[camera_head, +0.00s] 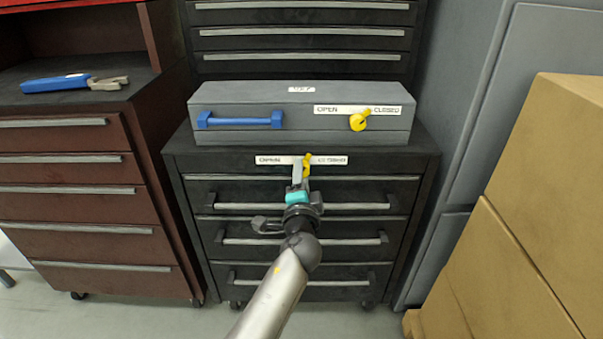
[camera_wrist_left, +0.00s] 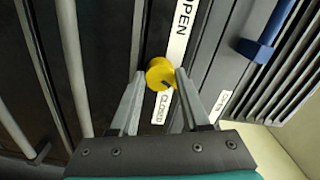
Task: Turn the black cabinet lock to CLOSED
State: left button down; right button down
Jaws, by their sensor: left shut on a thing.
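The black cabinet (camera_head: 190,200) stands in the middle, with a white OPEN/CLOSED label (camera_head: 330,160) along its top front edge. Its yellow lock knob (camera_head: 307,160) sits between the two words and looks roughly upright, partly hidden by my gripper. My left gripper (camera_head: 301,174) is at the knob from the front. In the left wrist view the round yellow knob (camera_wrist_left: 160,72) is between the fingertips, which are shut on it. The words OPEN and CLOSED lie on opposite sides of it there. My right gripper is not in view.
A grey box (camera_head: 240,100) on the cabinet has a blue handle (camera_head: 240,119) and another yellow latch (camera_head: 359,121) near its own CLOSED label. A dark red cabinet (camera_head: 80,190) with blue-handled pliers (camera_head: 70,82) stands left. Cardboard boxes (camera_head: 545,190) stand right.

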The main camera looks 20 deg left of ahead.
pick_arm(q)
jog(key=shift+r+m+p, duration=0.15)
jog(key=shift+m+p, duration=0.2)
jog(key=shift+m, duration=1.35)
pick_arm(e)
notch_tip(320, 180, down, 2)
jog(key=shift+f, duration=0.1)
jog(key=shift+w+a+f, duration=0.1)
pick_arm(q)
jog(key=shift+c, duration=1.8)
grip_release()
